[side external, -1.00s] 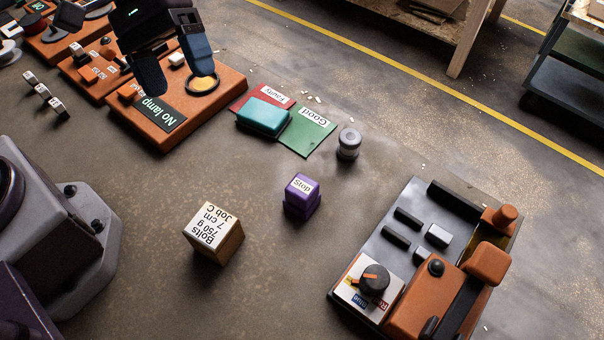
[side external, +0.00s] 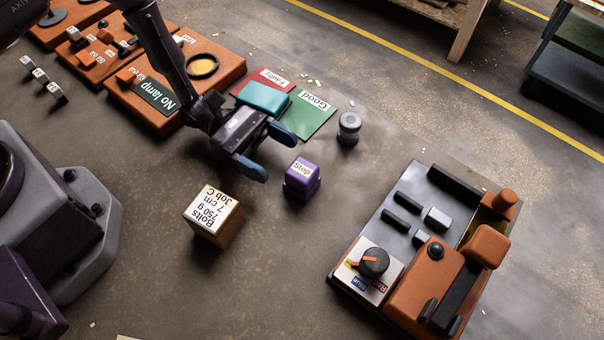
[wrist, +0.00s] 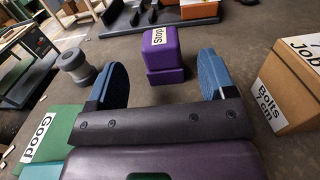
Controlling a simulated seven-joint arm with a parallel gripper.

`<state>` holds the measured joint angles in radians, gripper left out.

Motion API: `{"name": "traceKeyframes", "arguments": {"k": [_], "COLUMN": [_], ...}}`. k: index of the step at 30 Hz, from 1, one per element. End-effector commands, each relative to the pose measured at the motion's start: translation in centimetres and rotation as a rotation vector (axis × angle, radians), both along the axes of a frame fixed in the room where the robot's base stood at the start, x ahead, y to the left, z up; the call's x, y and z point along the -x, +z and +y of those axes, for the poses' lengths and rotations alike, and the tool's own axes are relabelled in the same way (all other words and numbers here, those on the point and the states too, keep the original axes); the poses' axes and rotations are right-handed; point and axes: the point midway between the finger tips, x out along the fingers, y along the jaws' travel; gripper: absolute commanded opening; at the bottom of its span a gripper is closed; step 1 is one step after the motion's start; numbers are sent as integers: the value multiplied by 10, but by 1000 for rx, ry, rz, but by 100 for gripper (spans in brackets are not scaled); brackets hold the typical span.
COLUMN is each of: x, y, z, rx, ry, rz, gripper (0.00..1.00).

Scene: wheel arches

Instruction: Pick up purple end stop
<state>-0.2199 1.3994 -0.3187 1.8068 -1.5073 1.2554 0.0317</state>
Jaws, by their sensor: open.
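The purple end stop (side external: 301,183) stands upright on the floor, a stepped purple block with a white "Stop" label. It also shows in the wrist view (wrist: 166,62), ahead of the fingertips and between their lines. My gripper (side external: 267,153) is open and empty, with blue fingers spread, a little to the left of the end stop in the side view. In the wrist view my gripper (wrist: 160,75) points toward the block, with a gap before it. Nothing hides the end stop.
A "Bolts" box (side external: 214,216) stands near the end stop; in the wrist view it is at right (wrist: 290,80). A grey cylinder (side external: 348,128), a teal block (side external: 263,97) and a green "Good" card (side external: 309,116) lie behind. An orange-and-black fixture (side external: 425,265) is at right.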

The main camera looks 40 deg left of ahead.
Motion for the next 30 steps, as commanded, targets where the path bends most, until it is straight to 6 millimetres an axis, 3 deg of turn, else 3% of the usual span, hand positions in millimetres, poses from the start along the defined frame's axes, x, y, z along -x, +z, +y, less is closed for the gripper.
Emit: {"name": "traceKeyframes", "arguments": {"k": [12,21,22,29,30], "x": [-4,-5,-5,-5,-5], "y": [0,0,0,0,0], "z": [-56,-62,-62,-62,-62], "rx": [-1,-1,-1,-1,-1], "ry": [-6,-3,-3,-4,-4], "rz": [-2,-3,-3,-3,-3], "gripper": [77,77,74,22,22]}}
